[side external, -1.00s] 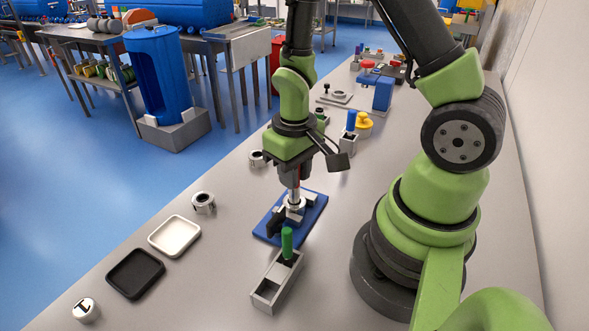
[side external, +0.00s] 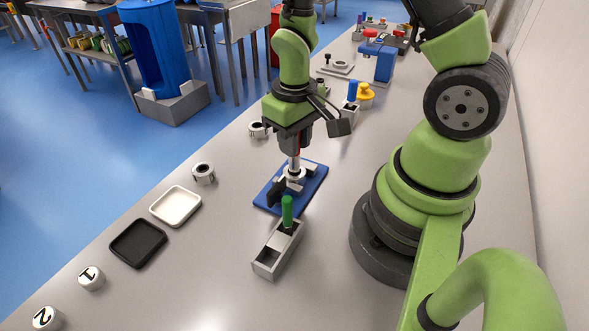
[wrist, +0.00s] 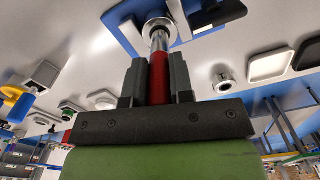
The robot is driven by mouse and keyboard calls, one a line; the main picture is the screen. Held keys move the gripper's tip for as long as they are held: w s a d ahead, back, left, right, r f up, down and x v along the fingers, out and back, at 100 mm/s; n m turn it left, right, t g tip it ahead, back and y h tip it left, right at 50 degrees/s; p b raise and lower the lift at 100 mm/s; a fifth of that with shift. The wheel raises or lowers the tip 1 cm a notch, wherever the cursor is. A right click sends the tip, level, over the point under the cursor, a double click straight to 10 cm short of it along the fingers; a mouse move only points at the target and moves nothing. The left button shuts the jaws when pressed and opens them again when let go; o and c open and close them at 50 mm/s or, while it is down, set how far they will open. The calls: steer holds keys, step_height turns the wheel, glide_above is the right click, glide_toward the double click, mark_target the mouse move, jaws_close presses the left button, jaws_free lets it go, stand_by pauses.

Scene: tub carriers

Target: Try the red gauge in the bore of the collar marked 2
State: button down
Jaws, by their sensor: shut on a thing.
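My gripper (side external: 294,150) is shut on the red gauge, whose red body (wrist: 158,78) shows between the fingers in the wrist view. Its silver pin (side external: 294,163) points down at a silver collar (side external: 295,177) held on a blue base plate (side external: 318,178). The pin meets the collar's ring (wrist: 152,23); I cannot tell how far it is in the bore. No number is readable on this collar. At the lower left lie a white round piece marked 2 (side external: 46,318) and one marked 1 (side external: 91,277).
A grey holder (side external: 268,262) with a green gauge (side external: 287,210) stands just in front of the plate. Left are a white tray (side external: 176,206), a black tray (side external: 138,243) and two loose collars (side external: 204,172) (side external: 258,129). A blue gauge (side external: 353,90) stands behind right.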

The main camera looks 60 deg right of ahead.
steer(key=shift+r, duration=1.25)
steer(key=shift+r, duration=1.9)
steer(key=shift+f, duration=3.1)
steer(key=shift+f, duration=0.3)
steer(key=shift+r, duration=0.1)
steer(key=shift+r, duration=2.4)
steer(key=shift+a, duration=0.1)
